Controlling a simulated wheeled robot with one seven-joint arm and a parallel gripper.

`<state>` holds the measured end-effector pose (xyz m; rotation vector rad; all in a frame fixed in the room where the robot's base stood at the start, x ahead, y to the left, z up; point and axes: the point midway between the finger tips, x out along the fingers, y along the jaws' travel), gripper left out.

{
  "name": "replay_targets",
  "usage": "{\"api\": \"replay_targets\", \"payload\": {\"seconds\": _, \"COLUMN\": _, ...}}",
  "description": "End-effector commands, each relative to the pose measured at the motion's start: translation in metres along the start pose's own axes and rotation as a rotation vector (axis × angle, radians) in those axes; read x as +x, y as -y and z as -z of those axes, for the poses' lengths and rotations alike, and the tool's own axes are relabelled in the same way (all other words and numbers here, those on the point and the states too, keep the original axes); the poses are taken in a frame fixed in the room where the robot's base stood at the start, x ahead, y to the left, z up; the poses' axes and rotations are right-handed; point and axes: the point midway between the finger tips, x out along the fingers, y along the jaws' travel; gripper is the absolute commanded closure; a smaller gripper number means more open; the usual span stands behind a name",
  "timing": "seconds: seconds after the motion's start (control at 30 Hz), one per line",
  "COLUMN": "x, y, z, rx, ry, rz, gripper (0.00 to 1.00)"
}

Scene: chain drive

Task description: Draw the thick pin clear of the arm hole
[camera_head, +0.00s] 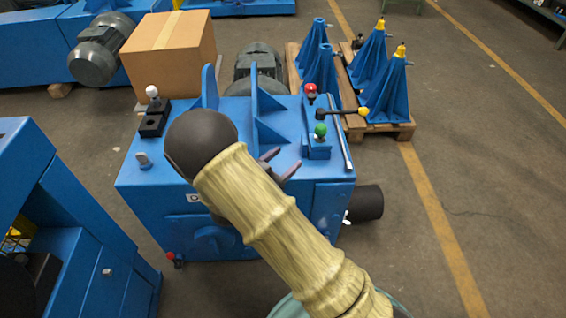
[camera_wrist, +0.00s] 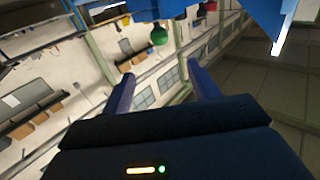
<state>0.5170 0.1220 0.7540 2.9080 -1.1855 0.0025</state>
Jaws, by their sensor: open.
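My gripper (camera_head: 281,163) is open and empty above the front part of the blue machine box (camera_head: 172,232); its two fingers also show in the wrist view (camera_wrist: 163,88), with nothing between them. On the box's right side stand a red-knobbed piece (camera_head: 310,92) and a green-knobbed piece (camera_head: 320,130) at a blue bracket. A dark lever with a yellow end knob (camera_head: 363,112) sticks out between them. The green knob also shows in the wrist view (camera_wrist: 158,36), beyond my fingertips. A white-knobbed piece (camera_head: 152,92) stands at a black block. I cannot tell which is the thick pin; no arm hole is visible.
Blue upright plates (camera_head: 268,118) rise from the box top near my gripper. A cardboard box (camera_head: 170,48), a motor and blue stands (camera_head: 386,92) on a pallet are behind. The right floor is mostly clear.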

Motion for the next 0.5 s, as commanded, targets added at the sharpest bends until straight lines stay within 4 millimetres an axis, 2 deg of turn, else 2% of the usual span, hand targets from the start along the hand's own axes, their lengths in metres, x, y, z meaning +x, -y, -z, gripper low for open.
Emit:
{"api": "replay_targets", "payload": {"seconds": 0.23, "x": 0.014, "y": 0.000, "z": 0.000, "rx": 0.001, "ry": 0.000, "rz": -0.002, "gripper": 0.40}}
{"api": "replay_targets", "payload": {"seconds": 0.5, "x": 0.054, "y": -0.001, "z": -0.001, "rx": 0.002, "ry": 0.001, "rz": -0.003, "gripper": 0.40}}
